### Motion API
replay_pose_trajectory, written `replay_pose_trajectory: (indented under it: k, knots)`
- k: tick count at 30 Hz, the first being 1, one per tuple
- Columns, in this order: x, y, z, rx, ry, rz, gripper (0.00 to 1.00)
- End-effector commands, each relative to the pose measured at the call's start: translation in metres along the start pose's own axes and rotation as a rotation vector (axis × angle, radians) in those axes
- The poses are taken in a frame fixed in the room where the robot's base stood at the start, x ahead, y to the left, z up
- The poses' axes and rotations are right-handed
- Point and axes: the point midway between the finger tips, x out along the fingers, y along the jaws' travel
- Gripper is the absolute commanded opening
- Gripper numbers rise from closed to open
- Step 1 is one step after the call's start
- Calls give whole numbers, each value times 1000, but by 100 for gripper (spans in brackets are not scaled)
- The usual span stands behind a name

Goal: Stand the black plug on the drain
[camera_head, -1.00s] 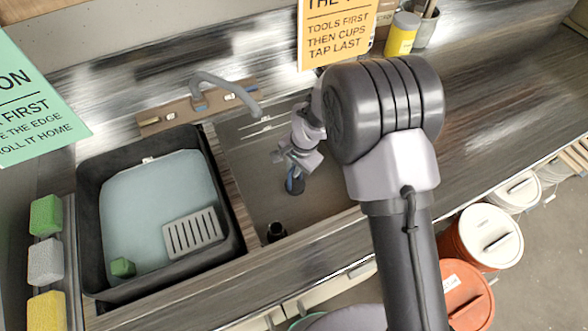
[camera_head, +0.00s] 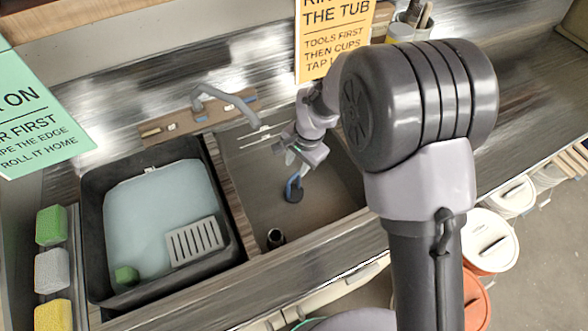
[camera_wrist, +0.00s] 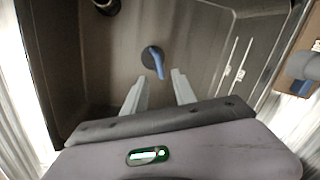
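A dark round piece with an upright blue handle, which I take for the black plug (camera_head: 295,194), stands on the grey basin floor. It also shows in the wrist view (camera_wrist: 152,56). A short black upright ring or tube (camera_head: 275,239), probably the drain, is nearer the basin's front edge. Only part of it shows at the top of the wrist view (camera_wrist: 107,5). My gripper (camera_head: 294,160) is open and empty above the plug. In the wrist view its fingertips (camera_wrist: 157,77) are apart, with the blue handle just beyond the gap between them.
A black tub (camera_head: 92,225) with bluish contents and a grey slotted rack (camera_head: 195,241) stands left of the basin. A wooden divider (camera_head: 228,195) separates them. A grey tap (camera_head: 225,96) is behind. Sponges (camera_head: 51,269) lie at far left. The basin floor around the plug is clear.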

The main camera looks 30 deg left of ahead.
Motion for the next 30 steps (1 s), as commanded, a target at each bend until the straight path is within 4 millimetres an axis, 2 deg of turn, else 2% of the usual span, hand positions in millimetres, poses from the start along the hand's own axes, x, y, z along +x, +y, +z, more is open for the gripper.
replay_pose_trajectory:
  k: [1,3,9,11,14,15,17,18,20,21,23,25,27,30]
  knots:
    - [-13,0,0,-1,1,-1,33]
    - [-23,0,0,0,0,0,33]
    - [-32,1,0,0,0,0,33]
    - [-40,3,-4,3,6,-5,33]
    - [-96,24,-21,16,43,-41,33]
    - [-130,43,-29,24,67,-59,33]
    - [-186,78,-34,34,114,-88,33]
    - [-219,106,-31,42,148,-105,33]
    - [-263,148,-20,50,206,-126,33]
    - [-286,175,-8,55,245,-135,33]
    - [-310,211,14,59,303,-143,33]
    - [-324,243,38,63,359,-145,33]
    - [-328,264,58,65,402,-142,33]
    - [-329,278,72,64,433,-136,33]
